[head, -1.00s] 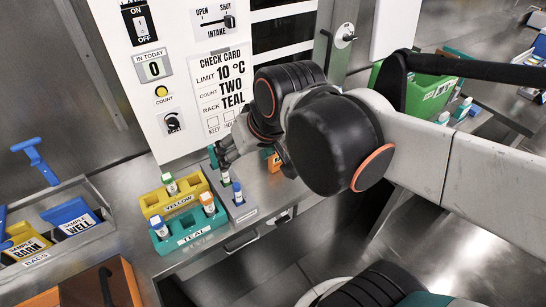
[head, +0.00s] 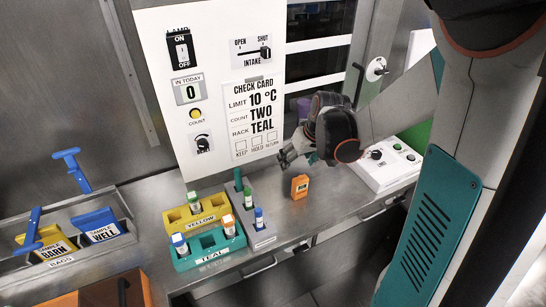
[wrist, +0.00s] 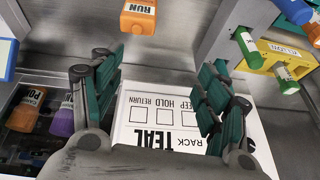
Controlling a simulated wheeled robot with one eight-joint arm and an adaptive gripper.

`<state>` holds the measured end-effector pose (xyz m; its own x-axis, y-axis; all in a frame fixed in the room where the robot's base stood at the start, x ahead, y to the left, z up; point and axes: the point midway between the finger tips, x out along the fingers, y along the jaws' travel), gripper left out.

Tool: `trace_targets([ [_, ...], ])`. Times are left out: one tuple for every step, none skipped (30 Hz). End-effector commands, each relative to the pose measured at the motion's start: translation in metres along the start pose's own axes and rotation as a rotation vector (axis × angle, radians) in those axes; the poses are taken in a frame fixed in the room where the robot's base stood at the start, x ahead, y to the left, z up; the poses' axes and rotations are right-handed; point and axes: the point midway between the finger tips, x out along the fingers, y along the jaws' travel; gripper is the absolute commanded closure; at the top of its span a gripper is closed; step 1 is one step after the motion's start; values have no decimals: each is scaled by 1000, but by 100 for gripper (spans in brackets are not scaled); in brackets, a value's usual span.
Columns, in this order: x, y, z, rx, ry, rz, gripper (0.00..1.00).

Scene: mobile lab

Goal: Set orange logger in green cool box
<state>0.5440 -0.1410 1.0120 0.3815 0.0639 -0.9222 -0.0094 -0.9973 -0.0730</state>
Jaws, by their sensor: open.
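The orange logger (head: 299,187) stands upright on the steel counter, right of the grey rack. In the wrist view the orange logger (wrist: 138,18), marked RUN, shows at the top edge, upside down. My gripper (head: 288,157) is above the counter, up and left of the logger and apart from it. In the wrist view my gripper (wrist: 155,82) has its fingers wide apart with nothing between them; the check card lies beyond them. The green cool box is mostly hidden by my arm; a strip of green (head: 416,134) at the right seems to be part of it.
A yellow rack (head: 178,217), teal rack (head: 183,263) and grey rack (head: 262,238) with capped vials stand left of the logger. A white control box (head: 388,168) stands to its right. The check-card panel (head: 262,75) rises behind. Bare counter surrounds the logger.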

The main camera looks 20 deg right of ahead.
Motion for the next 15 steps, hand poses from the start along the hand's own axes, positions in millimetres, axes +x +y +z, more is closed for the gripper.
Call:
trace_targets([
  [15,14,8,-22,1,20,31],
  [18,19,11,-35,1,30,31],
  [22,25,14,-49,1,39,31],
  [25,28,15,-57,0,44,31],
  [27,30,16,-63,0,47,31],
  [31,31,17,-68,0,50,31],
  [34,32,17,-70,-1,50,31],
  [39,32,17,-71,-1,51,31],
  [45,32,17,-71,-1,50,31],
  [51,32,17,-71,-1,50,31],
  [57,32,17,-70,-1,50,31],
  [65,33,17,-70,-1,50,31],
  [71,33,17,-70,-1,50,31],
  [77,33,17,-69,-1,50,31],
  [84,33,17,-69,-1,50,31],
])
